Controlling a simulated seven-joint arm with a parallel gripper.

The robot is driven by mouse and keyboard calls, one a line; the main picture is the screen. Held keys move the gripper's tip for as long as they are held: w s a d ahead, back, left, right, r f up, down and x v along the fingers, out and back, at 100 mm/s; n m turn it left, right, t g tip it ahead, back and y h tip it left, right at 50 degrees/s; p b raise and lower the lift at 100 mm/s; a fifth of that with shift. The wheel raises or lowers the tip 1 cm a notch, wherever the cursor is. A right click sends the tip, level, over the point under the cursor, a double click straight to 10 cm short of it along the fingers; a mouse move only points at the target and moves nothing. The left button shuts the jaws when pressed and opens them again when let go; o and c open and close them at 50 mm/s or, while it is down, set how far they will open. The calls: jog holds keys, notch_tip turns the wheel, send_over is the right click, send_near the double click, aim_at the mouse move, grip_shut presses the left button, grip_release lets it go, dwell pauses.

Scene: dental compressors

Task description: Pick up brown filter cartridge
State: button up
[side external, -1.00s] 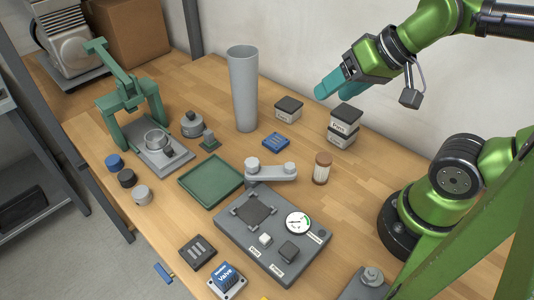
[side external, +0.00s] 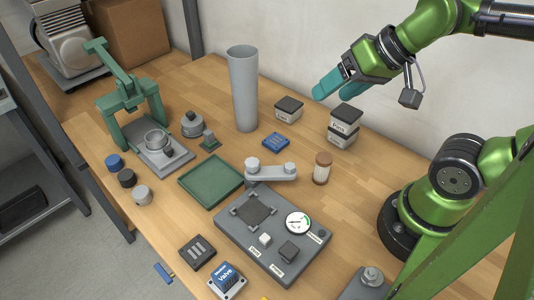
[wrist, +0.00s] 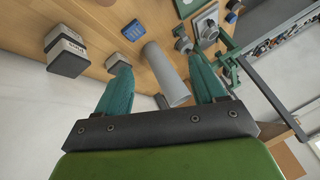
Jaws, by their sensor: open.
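The filter cartridge (side external: 322,168) stands upright on the wooden table in the side external view, with a brown cap and a pale ribbed body. It stands to the right of the grey two-knob lever. My gripper (side external: 328,92) is up in the air above the back of the table, behind and well above the cartridge. Its teal fingers are apart and hold nothing. In the wrist view my gripper (wrist: 163,85) is open, with a tall grey cylinder visible beyond the gap between its fingers. I cannot make out the cartridge in the wrist view.
The tall grey cylinder (side external: 243,88) stands at the back. Dark-lidded boxes (side external: 343,127) and another small box (side external: 288,108) stand below my gripper. A grey gauge panel (side external: 272,236) and a green tray (side external: 211,180) lie nearer. Bare table lies right of the cartridge.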

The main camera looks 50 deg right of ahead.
aim_at(324, 158)
jog(key=f+n+g, duration=0.1)
jog(key=f+g, duration=0.1)
jog(key=f, duration=0.3)
jog(key=f+n+g+h, duration=0.1)
jog(key=f+g, duration=0.1)
jog(key=f, duration=0.3)
jog(key=d+f+n+g+h, duration=0.1)
jog(key=f+g, duration=0.2)
jog(key=f, duration=0.2)
jog(key=shift+w+f, duration=0.1)
jog(key=shift+w, duration=0.2)
jog(key=shift+w+f, duration=0.15)
jog(key=shift+f, duration=3)
jog(key=c, duration=1.1)
